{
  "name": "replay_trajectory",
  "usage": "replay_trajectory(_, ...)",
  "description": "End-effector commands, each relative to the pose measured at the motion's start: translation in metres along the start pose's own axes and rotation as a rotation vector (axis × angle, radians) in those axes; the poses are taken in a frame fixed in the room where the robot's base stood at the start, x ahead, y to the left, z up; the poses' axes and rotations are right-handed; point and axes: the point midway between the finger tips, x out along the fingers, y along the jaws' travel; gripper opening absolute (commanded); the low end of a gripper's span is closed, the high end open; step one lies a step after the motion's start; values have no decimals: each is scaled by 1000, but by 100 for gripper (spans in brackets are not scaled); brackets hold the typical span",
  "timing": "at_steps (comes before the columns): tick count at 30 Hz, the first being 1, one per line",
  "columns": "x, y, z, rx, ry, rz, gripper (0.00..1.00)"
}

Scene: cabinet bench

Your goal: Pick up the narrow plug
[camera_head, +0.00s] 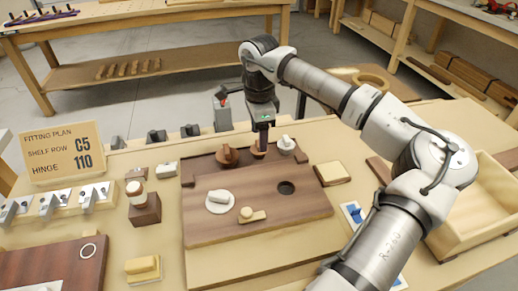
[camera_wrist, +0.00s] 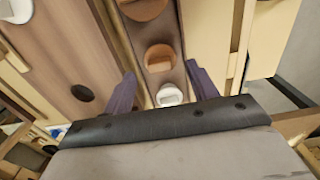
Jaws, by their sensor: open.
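Three round plugs with raised grips stand in a row on the dark strip at the back of the board. The left brown plug (camera_head: 228,157) is the widest, and it shows at the top of the wrist view (camera_wrist: 143,8). The middle brown plug (camera_head: 257,152) is narrower and shows in the wrist view (camera_wrist: 160,58). The white plug (camera_head: 286,143) is at the right, small in the wrist view (camera_wrist: 169,95). I cannot tell which is called narrow. My gripper (camera_wrist: 161,72) is open and empty, pointing down over the middle plug, whose top it partly hides in the head view.
The brown board (camera_head: 270,229) has a dark round hole (camera_head: 286,187). On it lie a white disc with a knob (camera_head: 219,202) and a small wooden piece with a knob (camera_head: 250,215). A sign (camera_head: 62,152) stands left. An open wooden box (camera_head: 462,235) stands right.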

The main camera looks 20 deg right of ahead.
Motion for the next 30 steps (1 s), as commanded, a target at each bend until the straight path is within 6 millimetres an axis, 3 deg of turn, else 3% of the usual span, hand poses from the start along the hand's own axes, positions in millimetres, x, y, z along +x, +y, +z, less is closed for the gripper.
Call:
replay_trajectory(6, 32, 0, 1, 0, -2, 3, 58)
replay_trajectory(14, 38, 0, 1, 0, 0, 1, 58)
replay_trajectory(21, 38, 0, 1, 0, 0, 1, 30)
replay_trajectory(30, 37, 0, 1, 0, 0, 1, 29)
